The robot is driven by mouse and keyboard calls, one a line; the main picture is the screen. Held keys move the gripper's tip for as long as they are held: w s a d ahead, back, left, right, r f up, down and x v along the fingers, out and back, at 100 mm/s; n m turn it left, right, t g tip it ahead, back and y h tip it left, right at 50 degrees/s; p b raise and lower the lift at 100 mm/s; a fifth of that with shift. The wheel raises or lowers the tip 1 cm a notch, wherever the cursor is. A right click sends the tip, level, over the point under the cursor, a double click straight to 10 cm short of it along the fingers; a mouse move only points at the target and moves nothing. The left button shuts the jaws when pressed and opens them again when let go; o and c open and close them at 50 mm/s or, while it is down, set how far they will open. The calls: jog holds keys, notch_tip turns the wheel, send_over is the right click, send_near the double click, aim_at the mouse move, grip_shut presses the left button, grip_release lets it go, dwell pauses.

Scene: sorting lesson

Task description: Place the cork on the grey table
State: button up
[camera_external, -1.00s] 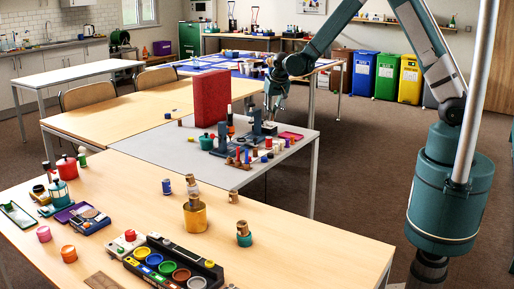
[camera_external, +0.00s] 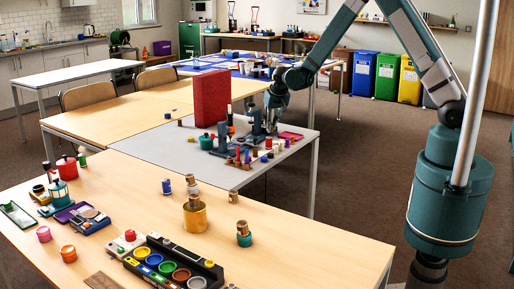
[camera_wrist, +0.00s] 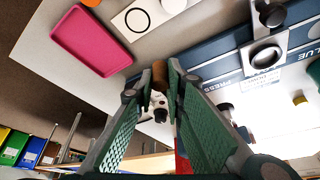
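In the wrist view a brown cork (camera_wrist: 160,74) sits between the tips of my gripper (camera_wrist: 160,77), with both fingers closed in against its sides. In the external view my gripper (camera_external: 271,122) is low over the right part of the grey table (camera_external: 153,147), among blue stands. The cork cannot be made out there. In the wrist view the pale tabletop (camera_wrist: 48,45) fills the upper part, and I cannot tell whether the cork touches anything.
A pink tray (camera_wrist: 92,40) lies near the table's edge, also seen in the external view (camera_external: 291,136). A dark blue stand (camera_wrist: 225,68) is close to the right finger. A tall red block (camera_external: 211,97) stands behind left. The table's left part is clear.

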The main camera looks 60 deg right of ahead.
jog(key=shift+f, duration=0.1)
jog(key=shift+f+b, duration=0.3)
jog(key=shift+f, duration=1.45)
jog(key=shift+f, duration=0.15)
jog(key=shift+o, duration=1.6)
jog(key=shift+r, duration=0.25)
jog(key=p+v, duration=0.1)
jog(key=v, duration=1)
jog(key=shift+r+p, duration=0.3)
jog(key=shift+r, duration=0.1)
jog(key=shift+s+a, duration=0.1)
jog(key=shift+s, duration=0.05)
